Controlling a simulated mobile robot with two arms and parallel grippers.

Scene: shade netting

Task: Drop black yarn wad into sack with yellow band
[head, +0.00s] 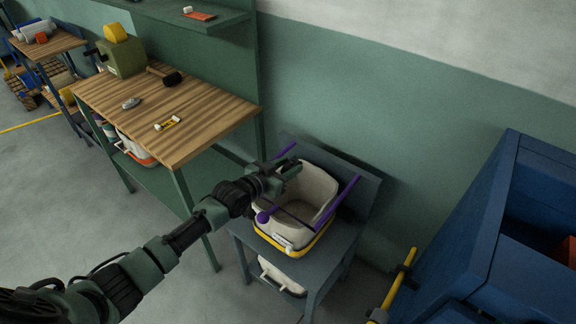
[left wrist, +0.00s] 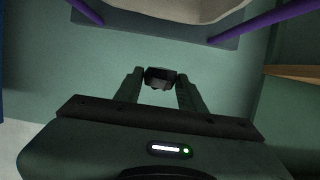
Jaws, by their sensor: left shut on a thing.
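A whitish sack (head: 318,190) with a yellow band (head: 290,250) around its lower part stands open on a grey stand, between purple bars. My left gripper (head: 288,168) is over the sack's back left side in the head view. In the left wrist view the gripper (left wrist: 160,88) is shut on a small black wad (left wrist: 160,76) between its fingertips. The wad is hard to make out in the head view. Part of the pale sack (left wrist: 170,12) shows at the top edge of the left wrist view. My right gripper is in neither view.
A wooden-topped workbench (head: 200,128) with a mallet (head: 168,77) and small items stands left of the sack. A big blue container (head: 480,215) and a yellow bar (head: 398,285) are at the right. A second pale container (head: 282,276) is under the stand.

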